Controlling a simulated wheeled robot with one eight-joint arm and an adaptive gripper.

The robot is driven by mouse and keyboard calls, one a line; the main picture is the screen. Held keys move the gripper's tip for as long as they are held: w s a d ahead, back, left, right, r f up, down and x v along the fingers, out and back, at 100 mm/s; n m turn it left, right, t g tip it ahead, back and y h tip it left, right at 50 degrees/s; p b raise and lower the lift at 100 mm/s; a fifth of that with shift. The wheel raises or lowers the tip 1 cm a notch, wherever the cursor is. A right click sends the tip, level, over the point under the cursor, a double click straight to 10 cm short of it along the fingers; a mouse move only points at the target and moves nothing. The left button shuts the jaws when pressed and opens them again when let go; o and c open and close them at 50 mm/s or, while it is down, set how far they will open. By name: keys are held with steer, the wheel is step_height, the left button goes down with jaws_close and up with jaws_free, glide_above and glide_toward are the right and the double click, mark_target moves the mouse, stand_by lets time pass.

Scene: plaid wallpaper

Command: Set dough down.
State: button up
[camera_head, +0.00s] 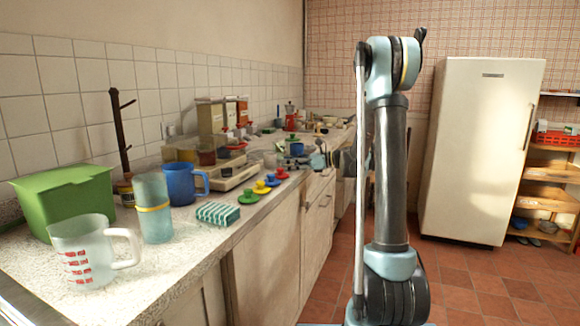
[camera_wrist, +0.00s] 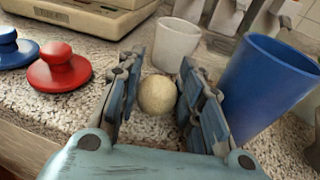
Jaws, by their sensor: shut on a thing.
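The dough (camera_wrist: 157,96) is a small pale beige ball between the two fingers of my gripper (camera_wrist: 162,66) in the wrist view. My gripper is shut on it, with a finger at each side. The speckled counter (camera_wrist: 130,150) lies beneath; I cannot tell whether the ball touches it. In the head view my gripper (camera_head: 320,160) is small and far off at the counter's front edge, and I cannot make out the dough there.
In the wrist view a blue cup (camera_wrist: 262,85) stands close to the right finger and a white cup (camera_wrist: 177,42) just behind. A red knobbed weight (camera_wrist: 60,70) and a blue one (camera_wrist: 14,48) sit at left. A scale-like appliance (camera_wrist: 85,14) stands at back left.

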steer(key=shift+f, duration=0.15)
steer(key=o, duration=0.7)
